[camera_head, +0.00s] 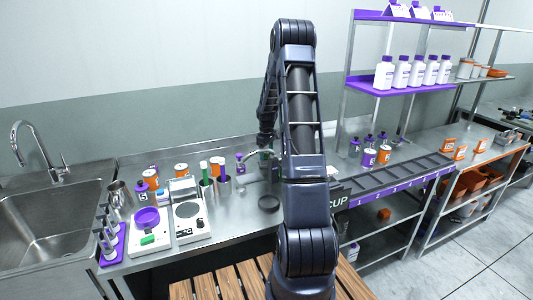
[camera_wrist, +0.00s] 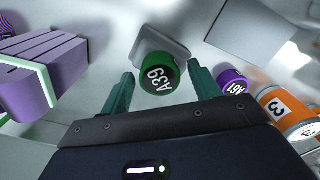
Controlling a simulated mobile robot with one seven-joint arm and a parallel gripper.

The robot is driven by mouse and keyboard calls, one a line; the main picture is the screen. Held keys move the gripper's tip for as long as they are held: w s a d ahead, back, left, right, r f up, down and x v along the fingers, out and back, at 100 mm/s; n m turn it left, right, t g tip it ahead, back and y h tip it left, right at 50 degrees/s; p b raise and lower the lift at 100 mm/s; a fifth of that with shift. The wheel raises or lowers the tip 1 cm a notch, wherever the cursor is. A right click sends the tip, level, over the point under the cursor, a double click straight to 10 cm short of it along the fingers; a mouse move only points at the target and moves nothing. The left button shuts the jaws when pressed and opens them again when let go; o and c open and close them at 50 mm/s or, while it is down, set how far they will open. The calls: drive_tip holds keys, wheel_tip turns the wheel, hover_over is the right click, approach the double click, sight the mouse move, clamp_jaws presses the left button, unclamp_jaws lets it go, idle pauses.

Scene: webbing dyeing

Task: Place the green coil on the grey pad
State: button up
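The green coil (camera_wrist: 154,80), a short dark-green cylinder marked A39, shows in the wrist view just ahead of my gripper (camera_wrist: 161,79). My gripper's two teal fingers are spread, with a visible gap on each side of the coil; it is open. A grey rounded square piece (camera_wrist: 163,38), which looks like the grey pad, lies directly behind the coil in the picture and is partly covered by it. I cannot tell whether the coil rests on it. In the head view I cannot make out the coil; my arm hides part of the bench.
In the wrist view, a purple coil (camera_wrist: 231,82) marked A61 and an orange-and-white container (camera_wrist: 288,112) stand right of my gripper. Purple blocks (camera_wrist: 70,62) stand left. In the head view, scales (camera_head: 190,219), bottles and a sink (camera_head: 50,228) crowd the left bench.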

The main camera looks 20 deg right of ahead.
sight(266, 153)
wheel_tip(266, 153, up, 12)
drive_tip(key=s+a+r+m+t, duration=0.1)
drive_tip(key=s+a+r, duration=0.4)
drive_tip(key=s+r, duration=0.35)
drive_tip(key=s+a+r+m+t, duration=0.1)
drive_tip(key=s+a+r, duration=0.2)
drive_tip(key=s+r, duration=0.15)
drive_tip(key=s+a+r+m, duration=0.1)
drive_tip(key=s+a+r, duration=0.2)
drive_tip(key=s, duration=0.3)
drive_tip(key=s+a+m+t, duration=0.1)
drive_tip(key=s+a+m, duration=0.1)
drive_tip(key=s, duration=1)
drive_tip(key=s+a+m+t, duration=0.1)
drive_tip(key=s+a, duration=0.2)
drive_tip(key=s, duration=0.8)
drive_tip(key=shift+s+a+m+t, duration=0.3)
drive_tip(key=shift+s+a+m, duration=0.05)
drive_tip(key=shift+m, duration=0.05)
drive_tip(key=shift+r, duration=0.1)
